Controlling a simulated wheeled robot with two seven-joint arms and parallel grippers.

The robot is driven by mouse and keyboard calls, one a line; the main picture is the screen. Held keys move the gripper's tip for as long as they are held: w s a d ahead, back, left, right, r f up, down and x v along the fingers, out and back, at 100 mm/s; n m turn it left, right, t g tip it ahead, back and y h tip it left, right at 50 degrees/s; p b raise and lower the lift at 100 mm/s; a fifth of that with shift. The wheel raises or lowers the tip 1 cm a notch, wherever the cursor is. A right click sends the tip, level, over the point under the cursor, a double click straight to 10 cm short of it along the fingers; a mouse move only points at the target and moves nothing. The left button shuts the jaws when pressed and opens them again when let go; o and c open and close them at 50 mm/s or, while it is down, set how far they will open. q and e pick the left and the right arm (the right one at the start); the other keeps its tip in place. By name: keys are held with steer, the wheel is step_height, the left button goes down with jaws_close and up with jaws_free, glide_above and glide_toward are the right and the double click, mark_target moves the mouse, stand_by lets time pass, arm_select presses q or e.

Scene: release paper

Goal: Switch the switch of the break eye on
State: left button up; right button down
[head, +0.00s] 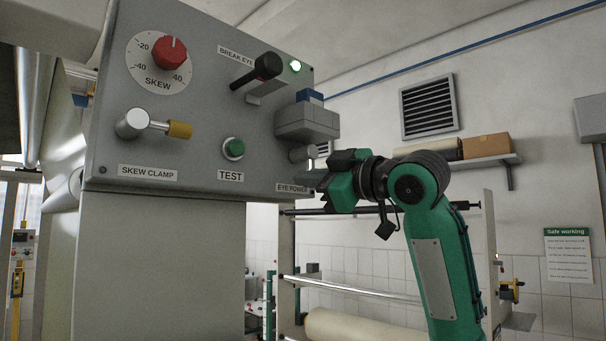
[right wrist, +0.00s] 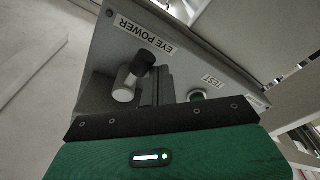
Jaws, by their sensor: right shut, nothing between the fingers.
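The grey control panel (head: 200,100) fills the left of the head view. The EYE POWER label (head: 291,188) is at the panel's lower right, also seen upside down in the right wrist view (right wrist: 145,35). Near it is a silver knob (right wrist: 124,86) with a black-ended part (right wrist: 144,63). My right gripper (head: 318,180) is shut and empty close beside this knob; contact cannot be told. My left gripper is out of view.
A grey box with a blue top (head: 306,121) juts from the panel above my right gripper. The TEST button (head: 233,149), yellow-tipped skew clamp handle (head: 178,129) and red SKEW dial (head: 173,50) are further left. A roller frame (head: 350,290) stands behind my arm.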

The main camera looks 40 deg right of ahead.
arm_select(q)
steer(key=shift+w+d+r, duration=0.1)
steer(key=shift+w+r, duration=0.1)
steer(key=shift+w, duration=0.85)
arm_select(e)
steer(key=shift+w+d+f, duration=0.15)
steer(key=shift+d+f, duration=0.1)
steer(key=shift+d, duration=0.6)
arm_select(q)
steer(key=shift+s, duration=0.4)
